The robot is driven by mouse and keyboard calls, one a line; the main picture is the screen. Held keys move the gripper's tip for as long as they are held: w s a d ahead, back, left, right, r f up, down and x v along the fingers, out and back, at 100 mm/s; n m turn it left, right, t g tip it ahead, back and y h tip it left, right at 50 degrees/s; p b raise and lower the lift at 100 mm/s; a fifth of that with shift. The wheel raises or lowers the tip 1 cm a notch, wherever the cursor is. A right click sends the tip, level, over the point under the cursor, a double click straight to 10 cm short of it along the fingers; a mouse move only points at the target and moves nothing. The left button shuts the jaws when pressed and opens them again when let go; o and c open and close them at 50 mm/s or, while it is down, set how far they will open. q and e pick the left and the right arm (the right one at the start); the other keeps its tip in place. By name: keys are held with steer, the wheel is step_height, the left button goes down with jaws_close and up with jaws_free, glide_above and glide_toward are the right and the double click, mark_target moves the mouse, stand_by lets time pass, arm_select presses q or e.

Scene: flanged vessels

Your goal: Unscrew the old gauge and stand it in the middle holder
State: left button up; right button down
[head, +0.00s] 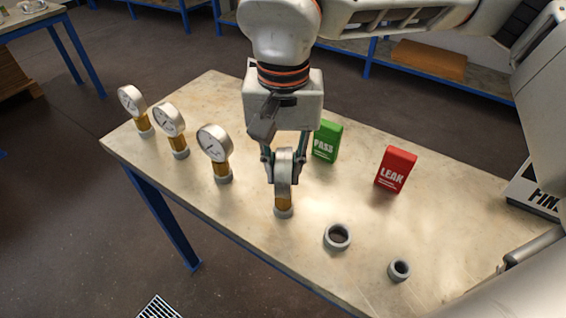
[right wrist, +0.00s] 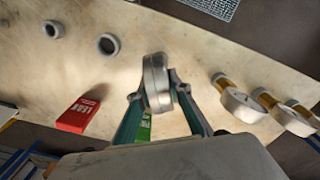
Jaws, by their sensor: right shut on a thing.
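My right gripper (head: 283,177) is shut on the round head of a gauge (head: 283,160), seen nearly edge-on. The gauge is upright, and its brass stem goes down to a grey ring holder (head: 283,212) on the table; I cannot tell whether it is fully seated. In the right wrist view the gauge head (right wrist: 157,85) sits between the two fingers. Two empty grey ring holders, a wider one (head: 337,247) and a smaller one (head: 399,275), stand to its right. My left gripper is not in view. No vessel shows.
Three more gauges stand in a row to the left: a near one (head: 214,146), a middle one (head: 169,122) and a far one (head: 132,102). A green PASS block (head: 327,143) and a red LEAK block (head: 396,170) stand behind on the table (head: 215,95). The table's front edge is close.

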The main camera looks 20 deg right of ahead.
steer(key=shift+f, duration=0.3)
steer(key=c, duration=1.8)
jaws_free()
